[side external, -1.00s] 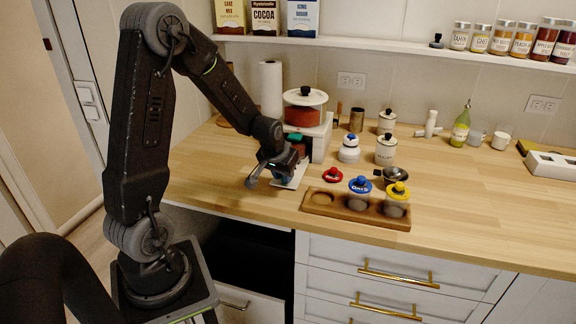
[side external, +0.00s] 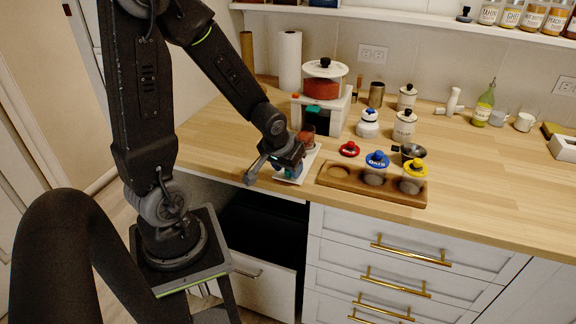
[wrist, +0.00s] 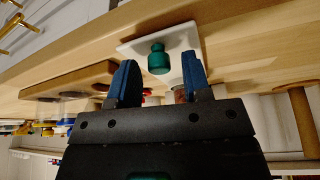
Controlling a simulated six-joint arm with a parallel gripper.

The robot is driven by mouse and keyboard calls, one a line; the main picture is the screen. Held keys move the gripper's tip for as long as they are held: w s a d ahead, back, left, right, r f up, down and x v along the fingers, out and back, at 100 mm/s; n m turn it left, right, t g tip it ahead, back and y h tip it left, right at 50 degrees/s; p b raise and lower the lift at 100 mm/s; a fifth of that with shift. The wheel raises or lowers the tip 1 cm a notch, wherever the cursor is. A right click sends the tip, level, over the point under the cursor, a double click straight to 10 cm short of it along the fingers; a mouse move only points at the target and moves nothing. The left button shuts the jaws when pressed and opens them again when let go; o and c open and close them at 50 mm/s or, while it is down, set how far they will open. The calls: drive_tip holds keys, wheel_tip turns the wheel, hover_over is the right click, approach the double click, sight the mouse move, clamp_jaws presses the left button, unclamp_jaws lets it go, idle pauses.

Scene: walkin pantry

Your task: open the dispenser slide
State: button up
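The dispenser (side external: 322,82) is a clear jar of red contents with a black-knobbed lid, on a white stand at the back of the counter. A teal part (side external: 313,111) shows at the stand's front. My gripper (side external: 290,168) is low over the counter's front edge, in front of the dispenser, its blue fingers partly hidden. In the wrist view my gripper (wrist: 160,72) is open, with a green knob (wrist: 159,59) between and just beyond the fingertips. A white plate (wrist: 137,45) lies behind the knob. I cannot tell whether finger and knob touch.
A small reddish jar (side external: 307,131) stands close beside my gripper. A wooden tray (side external: 341,179) with blue- and yellow-lidded jars lies to the right, with a red lid (side external: 349,149) behind it. White canisters (side external: 404,125) stand farther back. The counter's right side is mostly clear.

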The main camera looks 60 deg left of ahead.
drive_tip(key=shift+r, duration=0.1)
drive_tip(key=v, duration=1.3)
drive_tip(key=shift+s+d+r, duration=0.1)
drive_tip(key=shift+r, duration=0.25)
drive_tip(key=s+d+r+m, duration=0.1)
drive_tip(key=d+m, duration=0.1)
drive_tip(key=d, duration=0.2)
drive_tip(key=s+d+r+m+t+h, duration=0.1)
drive_tip(key=s+d+r+m, duration=0.1)
drive_tip(key=d, duration=0.1)
drive_tip(key=s+d+r+m+h, duration=0.1)
drive_tip(key=d+m, duration=0.1)
drive_tip(key=d, duration=0.2)
drive_tip(key=shift+s+d+r+t, duration=0.2)
drive_tip(key=shift+d+r+t, duration=0.1)
drive_tip(key=shift+d+r, duration=0.05)
idle(1.1)
